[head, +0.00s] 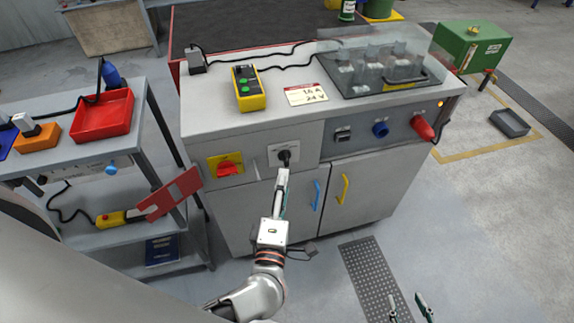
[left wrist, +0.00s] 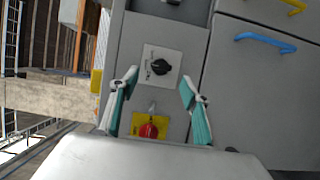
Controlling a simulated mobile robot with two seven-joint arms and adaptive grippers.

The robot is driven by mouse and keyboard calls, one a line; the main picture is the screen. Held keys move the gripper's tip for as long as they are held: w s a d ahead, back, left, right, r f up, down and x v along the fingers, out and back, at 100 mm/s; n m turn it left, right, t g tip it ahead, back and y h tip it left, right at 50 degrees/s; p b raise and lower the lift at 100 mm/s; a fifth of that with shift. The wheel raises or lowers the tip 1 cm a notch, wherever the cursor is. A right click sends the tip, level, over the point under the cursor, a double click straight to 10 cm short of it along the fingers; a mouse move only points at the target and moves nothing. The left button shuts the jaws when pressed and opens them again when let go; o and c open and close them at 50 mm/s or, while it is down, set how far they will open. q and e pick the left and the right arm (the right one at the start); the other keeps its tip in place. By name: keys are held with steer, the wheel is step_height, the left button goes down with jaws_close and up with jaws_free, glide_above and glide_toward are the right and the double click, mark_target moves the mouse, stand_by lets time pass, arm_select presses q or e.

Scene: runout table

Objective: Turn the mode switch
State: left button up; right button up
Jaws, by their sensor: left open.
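The mode switch is a black rotary knob (head: 285,156) on a pale square plate on the front of the grey cabinet. In the left wrist view the knob (left wrist: 160,67) sits between the lines of my two fingertips, its pointer tilted. My left gripper (head: 283,174) is in front of it, with its fingers apart and nothing between them. In the head view the fingers overlap the plate's lower edge, so I cannot tell whether they touch it. My right gripper (head: 408,299) shows at the bottom edge, its two fingers apart and empty, away from the cabinet.
A red switch on a yellow plate (head: 225,165) is left of the knob. Blue (head: 317,195) and yellow (head: 343,189) door handles are below right. A trolley with a red tray (head: 103,115) stands left. A yellow pendant (head: 248,88) lies on the cabinet top.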

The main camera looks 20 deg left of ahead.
mark_target(286, 163)
arm_select(q)
steer(key=shift+w+a+f, duration=0.1)
steer(key=shift+w+a, duration=0.2)
steer(key=shift+w, duration=0.95)
steer(key=shift+w+a+r, duration=0.1)
steer(key=shift+w+a, duration=0.2)
steer(key=shift+w, duration=1)
steer(key=shift+w+a+f, duration=0.1)
steer(key=shift+w+a, duration=0.2)
steer(key=shift+w, duration=0.95)
steer(key=c, duration=1.1)
